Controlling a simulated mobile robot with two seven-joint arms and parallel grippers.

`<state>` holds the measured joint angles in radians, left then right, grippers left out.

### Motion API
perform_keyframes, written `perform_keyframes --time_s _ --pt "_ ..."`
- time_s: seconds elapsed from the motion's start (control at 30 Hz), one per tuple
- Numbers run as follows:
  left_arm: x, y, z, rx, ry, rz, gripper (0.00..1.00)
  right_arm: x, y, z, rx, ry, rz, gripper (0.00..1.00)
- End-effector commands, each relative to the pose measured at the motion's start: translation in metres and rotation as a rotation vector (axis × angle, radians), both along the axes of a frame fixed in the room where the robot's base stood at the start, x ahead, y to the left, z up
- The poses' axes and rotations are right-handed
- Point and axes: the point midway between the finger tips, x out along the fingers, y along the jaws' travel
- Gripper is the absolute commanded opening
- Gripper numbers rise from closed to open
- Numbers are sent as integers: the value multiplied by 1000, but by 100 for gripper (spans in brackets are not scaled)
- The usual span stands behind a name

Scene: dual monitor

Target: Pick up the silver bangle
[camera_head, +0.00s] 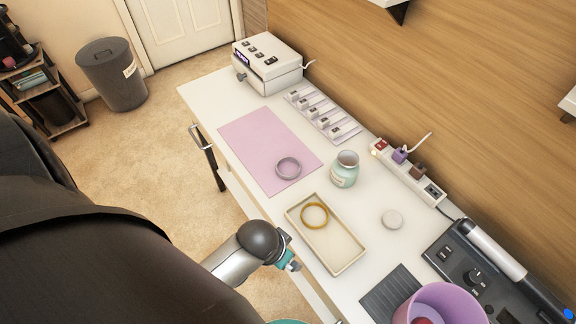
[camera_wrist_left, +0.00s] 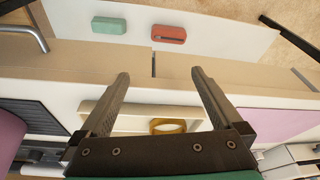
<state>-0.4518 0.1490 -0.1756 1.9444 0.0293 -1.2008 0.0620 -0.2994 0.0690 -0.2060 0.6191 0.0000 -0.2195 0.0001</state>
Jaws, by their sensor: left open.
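The silver bangle (camera_head: 288,168) lies flat on the pink mat (camera_head: 245,140) in the head view, near the mat's right corner. I cannot make it out in the left wrist view. My left gripper (camera_head: 291,265) is beside the near edge of the cream tray (camera_head: 340,262), apart from the bangle. The left wrist view shows my left gripper (camera_wrist_left: 160,75) with its fingers spread and nothing between the tips. A gold bangle (camera_head: 315,204) lies in the tray; it also shows in the left wrist view (camera_wrist_left: 167,126). My right gripper is not in view.
A mint jar (camera_head: 345,170) stands close right of the silver bangle. A white box device (camera_head: 267,78), a switch strip (camera_head: 320,116) and a power strip (camera_head: 408,172) line the wall side. A purple bucket (camera_head: 445,300) stands at the lower right. The mat is otherwise clear.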

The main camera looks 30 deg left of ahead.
Motion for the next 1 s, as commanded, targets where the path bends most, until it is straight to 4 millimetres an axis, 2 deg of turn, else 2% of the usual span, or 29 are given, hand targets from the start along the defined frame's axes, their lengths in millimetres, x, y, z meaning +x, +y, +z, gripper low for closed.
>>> perform_keyframes --time_s 0.03,0.27,0.4,0.57,0.73,0.87,1.0 --pt "5 -1 13 -4 -16 1 100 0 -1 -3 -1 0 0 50" --pt "19 -9 74 -32 -67 5 100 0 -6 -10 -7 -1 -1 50" --pt "38 -21 113 -70 -112 6 100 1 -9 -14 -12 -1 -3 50" --pt "62 -27 127 -97 -123 33 100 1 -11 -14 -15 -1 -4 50" --pt "91 -16 132 -91 -119 107 100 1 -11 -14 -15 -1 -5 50" --pt "116 10 137 -62 -111 219 100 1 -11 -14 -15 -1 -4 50" --pt "138 46 145 -26 -110 374 100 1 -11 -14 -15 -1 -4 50"
